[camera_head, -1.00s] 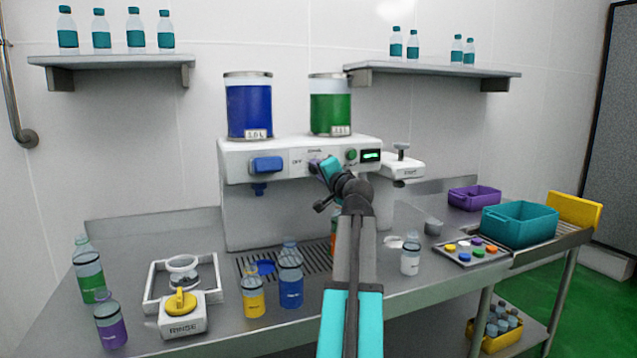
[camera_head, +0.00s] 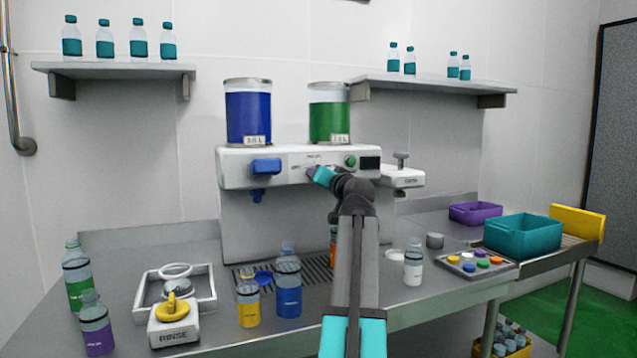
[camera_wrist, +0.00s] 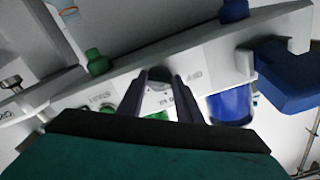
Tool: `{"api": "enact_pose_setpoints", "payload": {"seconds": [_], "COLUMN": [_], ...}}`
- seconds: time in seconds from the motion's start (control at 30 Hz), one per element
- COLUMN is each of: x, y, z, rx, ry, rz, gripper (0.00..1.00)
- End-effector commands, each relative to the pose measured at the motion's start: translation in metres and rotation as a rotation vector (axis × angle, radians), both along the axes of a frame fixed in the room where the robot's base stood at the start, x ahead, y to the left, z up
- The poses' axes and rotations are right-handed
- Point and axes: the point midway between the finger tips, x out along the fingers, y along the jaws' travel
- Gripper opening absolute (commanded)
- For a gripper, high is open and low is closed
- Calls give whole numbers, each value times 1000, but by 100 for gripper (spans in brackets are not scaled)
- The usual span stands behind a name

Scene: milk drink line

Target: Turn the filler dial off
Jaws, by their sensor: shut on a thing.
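The filler (camera_head: 232,168) is a white machine with a panel on its front. My gripper (camera_head: 311,173) is at the middle of this panel, beside the printed OFF label. In the head view the dial is hidden behind my fingers. The small display (camera_head: 370,163) at the panel's right is dark. A round green button (camera_head: 350,160) sits left of it.
A blue spout block (camera_head: 265,166) juts out left of my gripper. Blue (camera_head: 248,115) and green (camera_head: 329,120) tanks stand on top. Blue (camera_head: 288,292) and yellow (camera_head: 249,305) bottles stand below on the counter. A white press (camera_head: 402,176) adjoins the filler's right side.

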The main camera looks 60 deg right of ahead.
Motion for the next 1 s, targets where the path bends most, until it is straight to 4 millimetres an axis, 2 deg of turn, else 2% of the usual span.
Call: {"api": "enact_pose_setpoints", "payload": {"seconds": [0.37,0.4,0.5,1.0], "x": [1,1,1,-4], "y": [1,1,1,4], "z": [0,0,0,0], "rx": [-8,-7,-7,-6], "ry": [8,7,7,5], "rz": [2,2,2,0], "gripper": [10,34,50,51]}}
